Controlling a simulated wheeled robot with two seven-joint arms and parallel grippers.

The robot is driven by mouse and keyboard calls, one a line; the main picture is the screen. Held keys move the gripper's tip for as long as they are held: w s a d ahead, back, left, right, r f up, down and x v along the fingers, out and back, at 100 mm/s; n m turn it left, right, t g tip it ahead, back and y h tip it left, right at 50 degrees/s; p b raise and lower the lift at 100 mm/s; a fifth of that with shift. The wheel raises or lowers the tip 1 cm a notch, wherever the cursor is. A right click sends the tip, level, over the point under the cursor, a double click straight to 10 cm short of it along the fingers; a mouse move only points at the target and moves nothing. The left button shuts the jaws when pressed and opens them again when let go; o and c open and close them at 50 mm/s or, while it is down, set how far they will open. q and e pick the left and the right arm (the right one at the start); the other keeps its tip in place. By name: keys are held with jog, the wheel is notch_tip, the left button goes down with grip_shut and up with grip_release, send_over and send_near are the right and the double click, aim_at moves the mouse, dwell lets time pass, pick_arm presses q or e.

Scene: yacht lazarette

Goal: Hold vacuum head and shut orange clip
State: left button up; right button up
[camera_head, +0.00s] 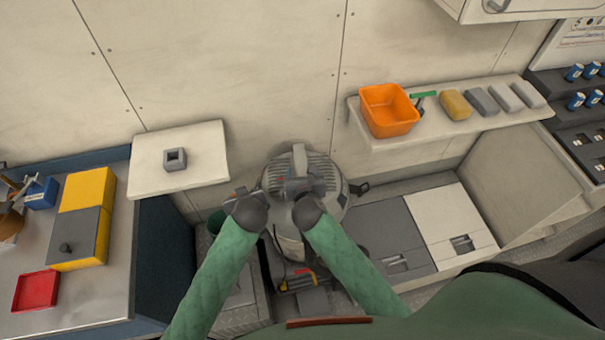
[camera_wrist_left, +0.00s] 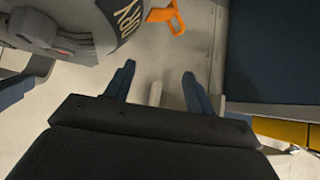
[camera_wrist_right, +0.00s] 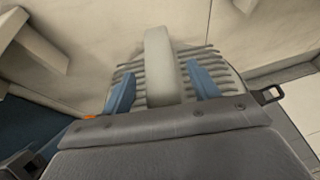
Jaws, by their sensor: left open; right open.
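The vacuum head (camera_head: 318,172) is grey with a ribbed top and a pale handle (camera_head: 299,160). My right gripper (camera_head: 300,183) is above it, open. In the right wrist view, the handle (camera_wrist_right: 160,60) lies between the spread blue fingers, with no visible grip on it. The orange clip (camera_wrist_left: 168,16) shows in the left wrist view, jutting out from the vacuum's side (camera_wrist_left: 95,28). My left gripper (camera_head: 240,194) is open and empty at the vacuum's left side; the clip is beyond its fingertips, apart from them. My grippers hide the clip in the head view.
A dark latch (camera_head: 360,188) sticks out at the vacuum's right. A pale wall shelf (camera_head: 145,178) is at left, above a workbench (camera_head: 105,295). An orange bin (camera_head: 389,110) stands on the right shelf (camera_head: 420,130). Low lockers (camera_head: 455,215) are at right.

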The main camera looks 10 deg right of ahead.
grip_shut()
dwell(1.1)
dwell(0.4)
